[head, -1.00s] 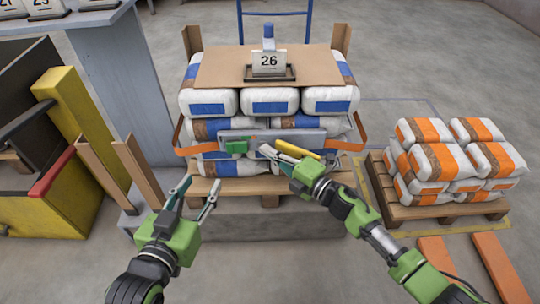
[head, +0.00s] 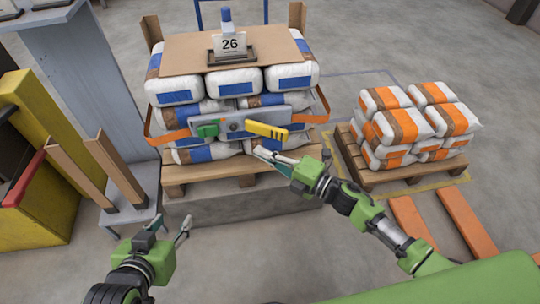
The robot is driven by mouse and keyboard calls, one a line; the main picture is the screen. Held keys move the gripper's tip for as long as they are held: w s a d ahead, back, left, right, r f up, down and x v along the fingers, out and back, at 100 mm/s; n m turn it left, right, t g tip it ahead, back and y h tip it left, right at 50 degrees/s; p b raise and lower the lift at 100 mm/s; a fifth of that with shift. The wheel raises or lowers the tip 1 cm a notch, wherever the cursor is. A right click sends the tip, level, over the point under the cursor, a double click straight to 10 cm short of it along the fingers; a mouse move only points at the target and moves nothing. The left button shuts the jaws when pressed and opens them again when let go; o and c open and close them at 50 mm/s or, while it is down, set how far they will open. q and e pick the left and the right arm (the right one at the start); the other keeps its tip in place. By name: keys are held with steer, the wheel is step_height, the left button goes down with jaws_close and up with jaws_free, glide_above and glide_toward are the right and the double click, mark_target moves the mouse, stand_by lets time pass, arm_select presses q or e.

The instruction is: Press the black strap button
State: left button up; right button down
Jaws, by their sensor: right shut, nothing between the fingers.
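A grey strapping bar (head: 283,117) with an orange strap (head: 321,107) crosses the front of the stacked white bags. It carries a green block (head: 207,130) at its left and a yellow handle (head: 267,130) at its right. Between them is a small dark round spot (head: 235,126), which may be the black button; it is too small to tell. My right gripper (head: 262,154) is shut and empty, just below the yellow handle in the picture, in front of the lower bags. My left gripper (head: 158,236) is open and empty, low and left, away from the bar.
The bag stack stands on a wooden pallet (head: 232,174) with a "26" sign (head: 230,45) on top. Another pallet (head: 398,176) of orange-banded bags is at the right. Wooden posts (head: 115,170) and a yellow machine (head: 47,215) are at the left.

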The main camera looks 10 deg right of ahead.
arm_select(q)
steer(key=shift+s+a+f+g, duration=0.25)
steer(key=shift+s+f+g, duration=0.25)
steer(key=shift+s+f, duration=0.1)
arm_select(e)
steer(key=shift+v, duration=1.15)
